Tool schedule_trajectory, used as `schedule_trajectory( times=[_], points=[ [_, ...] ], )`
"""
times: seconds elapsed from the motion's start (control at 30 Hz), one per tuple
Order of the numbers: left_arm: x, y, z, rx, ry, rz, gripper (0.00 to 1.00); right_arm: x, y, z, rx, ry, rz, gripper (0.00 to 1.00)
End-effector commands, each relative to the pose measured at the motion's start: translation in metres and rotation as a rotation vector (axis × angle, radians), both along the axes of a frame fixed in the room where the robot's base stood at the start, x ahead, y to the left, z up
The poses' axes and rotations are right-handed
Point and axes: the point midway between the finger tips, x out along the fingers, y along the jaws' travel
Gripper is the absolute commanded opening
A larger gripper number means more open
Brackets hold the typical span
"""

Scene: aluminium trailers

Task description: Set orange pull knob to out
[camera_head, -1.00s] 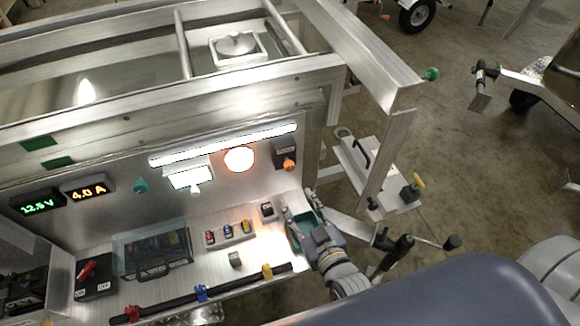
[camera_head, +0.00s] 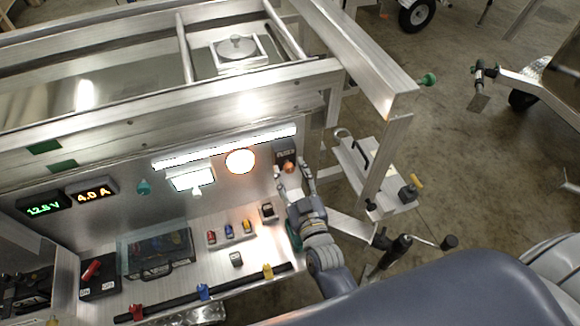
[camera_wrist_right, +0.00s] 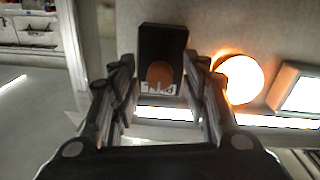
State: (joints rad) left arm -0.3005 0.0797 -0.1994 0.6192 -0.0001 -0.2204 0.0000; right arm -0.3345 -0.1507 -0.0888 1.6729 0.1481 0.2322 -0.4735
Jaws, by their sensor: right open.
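The orange pull knob (camera_head: 289,168) sits on a small dark box (camera_head: 285,150) on the upright metal panel, right of the round glowing lamp. In the right wrist view the orange knob (camera_wrist_right: 160,75) shows on its black box (camera_wrist_right: 163,45), between my open fingers. My right gripper (camera_head: 294,180) is open, just below and in front of the knob in the head view. I cannot tell whether the fingers touch the knob or its box. How far out the knob stands is also hard to tell. My left gripper is not in view.
The round lamp (camera_head: 240,161) and a light strip (camera_head: 225,147) are close left of the knob. Below, a shelf holds coloured switches (camera_head: 230,232), a clear-covered box (camera_head: 155,252) and a black bar with coloured clips (camera_head: 203,292).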

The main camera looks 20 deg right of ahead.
Motion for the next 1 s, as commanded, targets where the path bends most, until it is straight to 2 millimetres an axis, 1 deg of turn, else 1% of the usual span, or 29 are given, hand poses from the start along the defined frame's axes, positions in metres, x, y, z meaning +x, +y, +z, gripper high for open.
schedule_trajectory(
  times=[0.03,0.13,0.47,0.57,0.6,0.67,0.87,0.97,1.0],
  points=[
    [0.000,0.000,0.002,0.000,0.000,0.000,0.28,0.005,0.000,0.001,0.000,0.000,0.000,0.43],
    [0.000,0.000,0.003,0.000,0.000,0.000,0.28,0.012,0.000,0.000,0.000,0.001,0.000,0.43],
    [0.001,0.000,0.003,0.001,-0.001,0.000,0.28,0.015,0.000,0.000,0.000,0.001,0.000,0.43],
    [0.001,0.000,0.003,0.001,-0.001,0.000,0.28,0.015,0.000,0.000,0.000,0.001,0.000,0.22],
    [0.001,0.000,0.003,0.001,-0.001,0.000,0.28,0.015,0.000,0.000,0.000,0.001,0.000,0.13],
    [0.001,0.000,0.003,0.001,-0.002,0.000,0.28,0.015,0.000,0.000,0.000,0.001,0.000,0.00],
    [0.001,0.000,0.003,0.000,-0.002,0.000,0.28,0.014,0.000,0.000,0.000,0.002,0.000,0.00],
    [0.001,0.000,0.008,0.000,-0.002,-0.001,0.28,0.007,0.000,0.000,0.000,0.004,0.000,0.00],
    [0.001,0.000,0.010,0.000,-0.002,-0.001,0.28,0.002,-0.001,0.000,0.000,0.005,0.000,0.00]
  ],
)
